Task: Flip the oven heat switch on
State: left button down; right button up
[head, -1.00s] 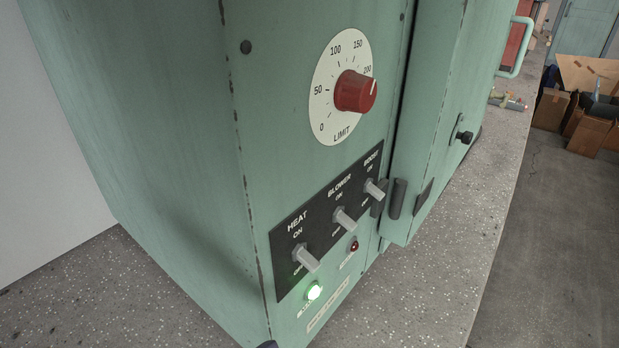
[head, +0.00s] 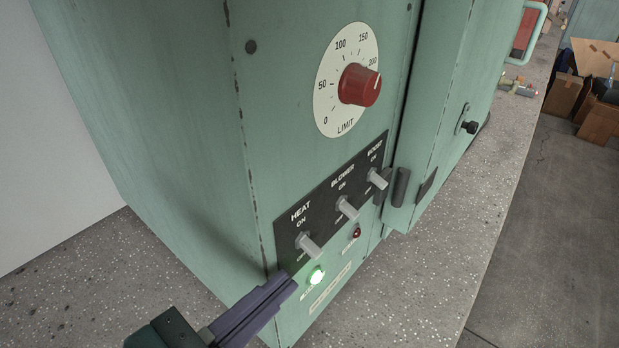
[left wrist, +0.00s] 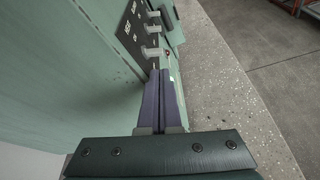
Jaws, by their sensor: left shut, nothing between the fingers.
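The green oven (head: 190,130) stands on the bench with a black switch panel on its front. The heat switch (head: 308,246) is the leftmost grey lever, tilted downward toward its lower label. It also shows in the left wrist view (left wrist: 152,53). The blower switch (head: 347,208) and boost switch (head: 377,179) are to its right. My left gripper (head: 284,284) is shut and empty, with its purple fingertips just below and left of the heat switch, apparently apart from it. In the left wrist view the fingers (left wrist: 162,76) point toward the switches. My right gripper is out of view.
A red limit dial (head: 359,85) sits above the panel. The oven door edge and black latch (head: 400,186) stick out at right. The speckled bench (head: 430,270) is clear in front.

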aim_at(314, 260)
pick_arm(q)
jog(key=shift+x, duration=2.3)
jog(key=shift+s+d+r+n+g+h+p, duration=0.15)
jog(key=shift+n+h+p, duration=0.1)
jog(key=shift+n, duration=0.2)
jog(key=shift+w+d+r+n+g+h+p, duration=0.1)
jog(key=shift+n+g+h+p, duration=0.1)
jog(key=shift+n, duration=0.25)
jog(key=shift+s+r+n+g+h+p, duration=0.1)
jog(key=shift+r+n+g+h+p, duration=0.2)
jog(key=shift+n+p, duration=0.3)
jog(key=shift+s+r+n+g+h+p, duration=0.15)
jog(key=shift+n+g+h+p, duration=0.2)
jog(key=shift+n, duration=0.35)
jog(key=shift+w+d+f, duration=0.1)
